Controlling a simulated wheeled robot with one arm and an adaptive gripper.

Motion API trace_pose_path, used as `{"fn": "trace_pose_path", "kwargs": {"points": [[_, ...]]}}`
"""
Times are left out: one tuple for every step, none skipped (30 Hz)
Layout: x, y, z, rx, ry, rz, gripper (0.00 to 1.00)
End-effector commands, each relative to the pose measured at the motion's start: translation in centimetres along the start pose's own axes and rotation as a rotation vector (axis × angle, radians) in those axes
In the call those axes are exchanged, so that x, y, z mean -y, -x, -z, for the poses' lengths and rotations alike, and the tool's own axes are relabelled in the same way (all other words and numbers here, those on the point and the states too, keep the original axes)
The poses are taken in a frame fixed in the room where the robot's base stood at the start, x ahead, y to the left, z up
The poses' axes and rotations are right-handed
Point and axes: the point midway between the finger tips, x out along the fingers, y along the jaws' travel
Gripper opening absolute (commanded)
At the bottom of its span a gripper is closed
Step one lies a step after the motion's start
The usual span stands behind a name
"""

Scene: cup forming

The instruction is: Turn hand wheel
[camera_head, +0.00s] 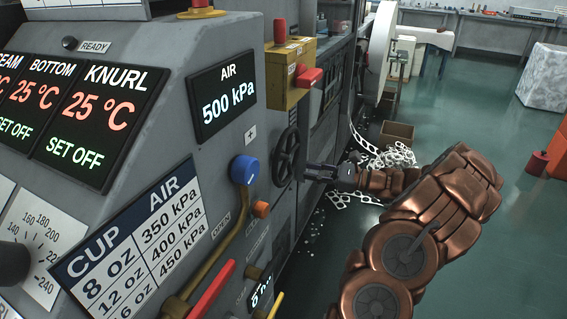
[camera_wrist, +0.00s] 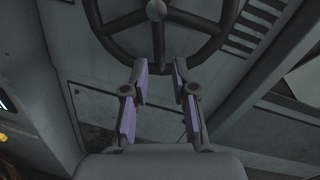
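The dark spoked hand wheel (camera_head: 287,157) is mounted on the grey machine face in the head view, below the AIR display. In the wrist view the hand wheel (camera_wrist: 193,22) fills the top, with its light hub and lower rim showing. My gripper (camera_head: 310,172) is just right of the wheel in the head view. In the wrist view my gripper (camera_wrist: 157,68) is open, its two purple-padded fingers apart with the lower end of a spoke between or just beyond the tips. I cannot tell whether the fingers touch the rim.
The AIR display (camera_head: 225,95) reads 500 kPa. A yellow box (camera_head: 287,72) with red buttons juts out above the wheel. A blue knob (camera_head: 244,169) and an orange button (camera_head: 261,209) sit left of it. White scrap (camera_head: 395,157) lies on the floor behind; open green floor (camera_head: 480,110) is at right.

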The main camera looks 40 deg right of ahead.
Motion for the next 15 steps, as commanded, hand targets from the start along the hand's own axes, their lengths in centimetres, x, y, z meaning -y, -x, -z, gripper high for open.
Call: {"fn": "trace_pose_path", "kwargs": {"points": [[-0.1, -0.5, 0.0, 0.001, 0.000, -0.002, 0.27], [-0.1, -0.9, 0.1, 0.001, 0.001, -0.004, 0.27], [-0.1, -1.5, 0.0, 0.000, 0.001, -0.004, 0.27], [-0.1, -1.9, 0.1, 0.000, 0.001, -0.004, 0.27], [-0.1, -2.4, 0.1, -0.001, 0.001, -0.004, 0.27], [-0.1, -3.0, 0.1, -0.001, 0.001, -0.004, 0.27], [-0.1, -3.4, 0.1, -0.001, 0.001, -0.003, 0.27], [-0.1, -3.9, 0.1, -0.001, 0.001, -0.005, 0.27], [-0.2, -4.5, 0.1, 0.000, 0.000, -0.006, 0.27], [-0.2, -4.9, 0.1, 0.000, 0.000, -0.005, 0.27], [-0.2, -5.3, 0.1, 0.000, 0.000, -0.006, 0.27], [-0.2, -5.7, 0.1, 0.000, 0.001, -0.006, 0.27], [-0.2, -6.1, 0.0, 0.001, 0.001, -0.006, 0.27], [-0.2, -6.3, 0.0, 0.001, 0.000, -0.005, 0.27], [-0.2, -6.7, 0.0, 0.001, 0.000, -0.006, 0.27]]}}
